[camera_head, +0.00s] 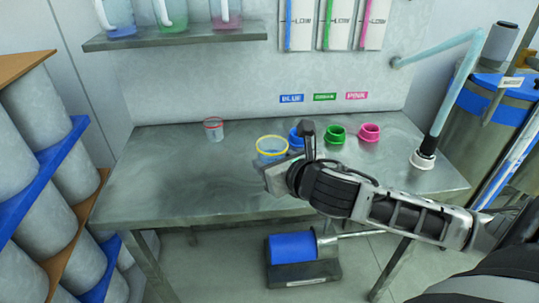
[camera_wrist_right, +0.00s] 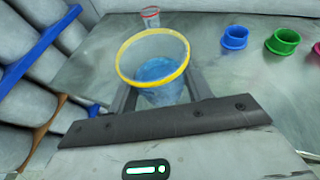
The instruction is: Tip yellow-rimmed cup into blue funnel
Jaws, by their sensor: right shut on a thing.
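The yellow-rimmed cup (camera_head: 271,150) holds blue contents and is in my right gripper (camera_head: 272,162), left of the blue funnel. In the right wrist view the cup (camera_wrist_right: 154,62) sits between the two fingers of the right gripper (camera_wrist_right: 155,95), rim up and roughly upright. The blue funnel (camera_head: 295,138) is on the table's back part, partly hidden behind the gripper in the head view. The blue funnel also shows whole in the right wrist view (camera_wrist_right: 235,38), to the right of the cup and apart from it. My left gripper is not in view.
A red-rimmed cup (camera_head: 214,130) stands on the metal table (camera_head: 150,170) at left. A green funnel (camera_head: 335,134) and a pink funnel (camera_head: 369,133) stand right of the blue one. A hose end (camera_head: 423,160) is at the table's right. The table's left part is clear.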

